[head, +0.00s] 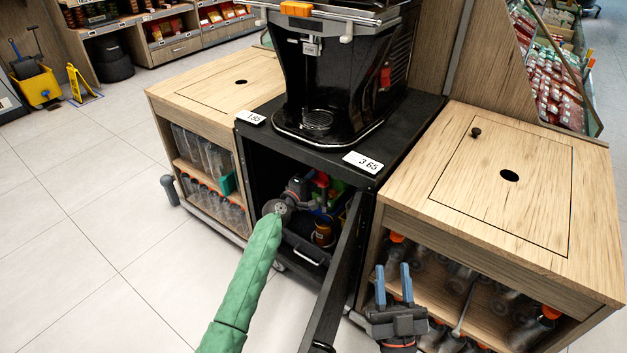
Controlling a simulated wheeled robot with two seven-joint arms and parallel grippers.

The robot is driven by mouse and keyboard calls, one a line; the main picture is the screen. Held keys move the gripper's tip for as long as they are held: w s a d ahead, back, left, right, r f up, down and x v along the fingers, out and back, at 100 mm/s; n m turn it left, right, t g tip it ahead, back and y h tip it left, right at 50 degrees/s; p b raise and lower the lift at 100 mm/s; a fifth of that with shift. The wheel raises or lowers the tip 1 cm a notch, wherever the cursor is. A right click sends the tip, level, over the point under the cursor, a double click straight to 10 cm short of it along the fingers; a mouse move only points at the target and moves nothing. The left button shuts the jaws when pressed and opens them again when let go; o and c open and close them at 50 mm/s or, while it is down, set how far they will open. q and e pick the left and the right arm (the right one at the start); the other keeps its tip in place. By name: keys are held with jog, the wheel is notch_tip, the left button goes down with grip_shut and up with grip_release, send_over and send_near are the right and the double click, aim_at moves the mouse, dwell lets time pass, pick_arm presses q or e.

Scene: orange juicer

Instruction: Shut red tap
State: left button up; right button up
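A small red part (322,179), which looks like the red tap, shows inside the open black cabinet below the juicer. It is small and partly hidden, so I cannot tell its setting. My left arm in a green sleeve reaches into the cabinet, and my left gripper (316,200) is in the shadow close beside the red part. I cannot tell if it touches it, and its fingers are too dark to read. My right gripper (393,285) is outside, in front of the right wooden cabinet, with its two blue fingers apart and nothing between them.
The black cabinet door (337,275) stands open to the right of my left arm. An orange-brown container (323,234) sits low inside. The juicer (335,75) stands on top. Wooden cabinets with bottles (215,85) (520,180) flank it.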

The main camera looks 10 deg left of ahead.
aim_at(312, 181)
pick_arm(q)
jog(key=shift+s, duration=0.1)
